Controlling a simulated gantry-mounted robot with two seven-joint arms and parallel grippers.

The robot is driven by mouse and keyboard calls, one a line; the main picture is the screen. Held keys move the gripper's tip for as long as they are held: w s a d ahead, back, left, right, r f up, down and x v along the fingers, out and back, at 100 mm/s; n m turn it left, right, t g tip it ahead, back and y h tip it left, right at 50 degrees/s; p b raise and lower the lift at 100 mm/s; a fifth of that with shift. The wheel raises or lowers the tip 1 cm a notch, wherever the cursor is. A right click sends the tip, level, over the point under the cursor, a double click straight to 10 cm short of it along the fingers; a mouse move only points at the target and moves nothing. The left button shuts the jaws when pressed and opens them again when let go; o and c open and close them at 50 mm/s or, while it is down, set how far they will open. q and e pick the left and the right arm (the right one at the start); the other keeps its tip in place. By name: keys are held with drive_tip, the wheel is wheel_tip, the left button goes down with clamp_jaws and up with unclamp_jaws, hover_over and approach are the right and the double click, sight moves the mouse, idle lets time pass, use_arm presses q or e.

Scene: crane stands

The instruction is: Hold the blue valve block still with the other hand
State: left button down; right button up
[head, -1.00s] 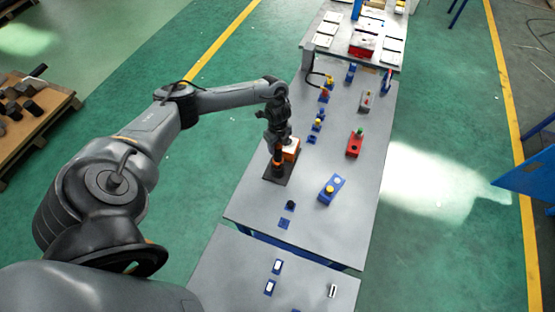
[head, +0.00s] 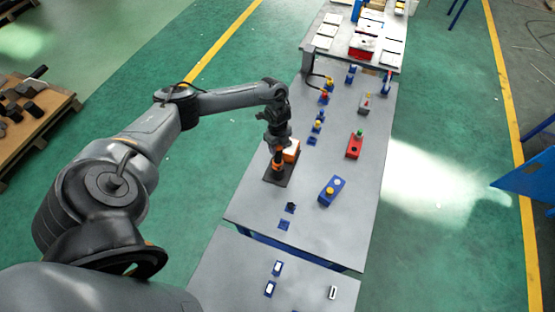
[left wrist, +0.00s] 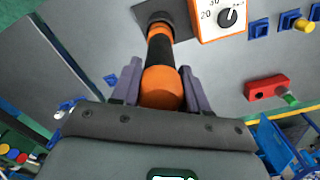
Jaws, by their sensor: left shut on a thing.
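The blue valve block (head: 331,190) lies on the grey table, right of my left gripper and apart from it. It has a yellow knob and a pale round part on top. My left gripper (head: 279,152) is shut on an orange and black handle (left wrist: 160,75), which stands on a dark base plate (head: 271,179). In the left wrist view the fingers (left wrist: 158,88) sit on both sides of the handle's orange end. I cannot make out the blue valve block in that view. No right gripper shows, and nothing touches the block.
A white and orange dial box (head: 291,151) stands right beside the handle. A red block with a green knob (head: 355,144) and a grey block with a red knob (head: 366,101) lie farther back. Several small blue holders (head: 312,141) line the table. The table around the valve block is clear.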

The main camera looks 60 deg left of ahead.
use_arm(q)
drive_tip(key=shift+r+p, duration=1.5)
drive_tip(key=shift+r, duration=0.3)
drive_tip(key=shift+r+p, duration=2.2)
drive_tip(key=shift+r, duration=1.6)
drive_tip(key=shift+n, duration=0.3)
